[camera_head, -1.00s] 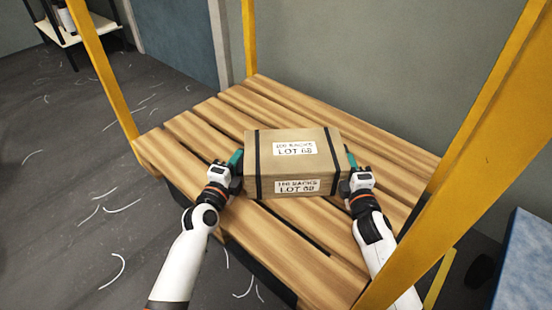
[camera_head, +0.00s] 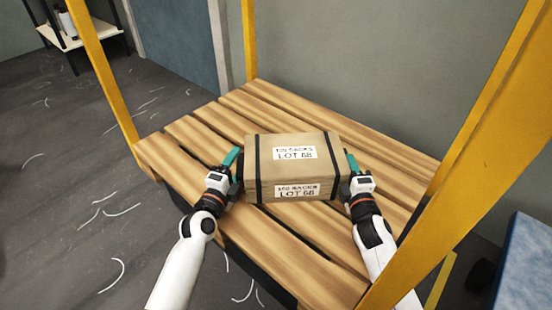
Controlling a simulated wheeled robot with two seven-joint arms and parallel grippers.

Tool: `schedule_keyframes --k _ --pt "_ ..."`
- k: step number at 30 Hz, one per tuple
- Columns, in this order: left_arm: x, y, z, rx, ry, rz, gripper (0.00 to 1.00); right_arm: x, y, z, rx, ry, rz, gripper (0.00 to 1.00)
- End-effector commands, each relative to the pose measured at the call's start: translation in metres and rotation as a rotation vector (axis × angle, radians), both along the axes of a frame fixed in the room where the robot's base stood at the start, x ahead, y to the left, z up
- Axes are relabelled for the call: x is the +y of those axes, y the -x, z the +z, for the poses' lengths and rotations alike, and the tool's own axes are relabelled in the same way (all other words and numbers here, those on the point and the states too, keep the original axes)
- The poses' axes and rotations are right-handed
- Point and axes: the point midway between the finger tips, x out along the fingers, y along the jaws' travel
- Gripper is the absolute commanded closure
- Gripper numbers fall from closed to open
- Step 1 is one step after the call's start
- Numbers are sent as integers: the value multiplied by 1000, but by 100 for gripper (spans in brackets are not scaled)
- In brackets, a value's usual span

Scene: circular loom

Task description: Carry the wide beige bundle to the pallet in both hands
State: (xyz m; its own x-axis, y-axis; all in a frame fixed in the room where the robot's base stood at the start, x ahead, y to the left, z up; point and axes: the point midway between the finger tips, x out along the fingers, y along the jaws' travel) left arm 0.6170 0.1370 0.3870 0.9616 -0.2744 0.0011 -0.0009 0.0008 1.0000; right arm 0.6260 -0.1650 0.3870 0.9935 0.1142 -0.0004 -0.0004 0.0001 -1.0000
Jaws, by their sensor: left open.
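The wide beige bundle (camera_head: 293,170) has two dark straps and white labels reading LOT 68. It rests on the wooden slats of the pallet (camera_head: 200,140), near its middle. My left gripper (camera_head: 236,164) is at the bundle's left end, open, with a teal finger showing beside that end. My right gripper (camera_head: 350,168) is at the bundle's right end, with a teal finger close to that side. Its inner finger is hidden or too small to make out, so I cannot tell how far it is opened.
Yellow posts (camera_head: 478,150) rise at the pallet's corners, one close to my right arm. A grey wall (camera_head: 350,70) stands behind. A blue-topped object (camera_head: 527,255) is at the lower right. White threads lie on the dark floor (camera_head: 80,200) at left. Bare slats surround the bundle.

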Motion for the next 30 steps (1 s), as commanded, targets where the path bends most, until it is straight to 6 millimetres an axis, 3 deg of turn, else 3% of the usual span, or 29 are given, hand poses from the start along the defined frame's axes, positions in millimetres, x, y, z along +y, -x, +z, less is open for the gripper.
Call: schedule_keyframes --k 9,15,20,28,30 --pt "19 64 -2 3 -4 0 26 0 0 0 0 0 0 62" --pt "27 95 -2 3 -4 0 26 0 0 0 0 0 0 62" --pt "30 105 -1 1 -2 0 26 0 0 0 0 0 0 62" --pt "31 106 0 1 -1 0 26 0 0 0 0 0 0 62" --pt "31 106 -1 1 -1 0 26 0 0 0 0 0 0 52"
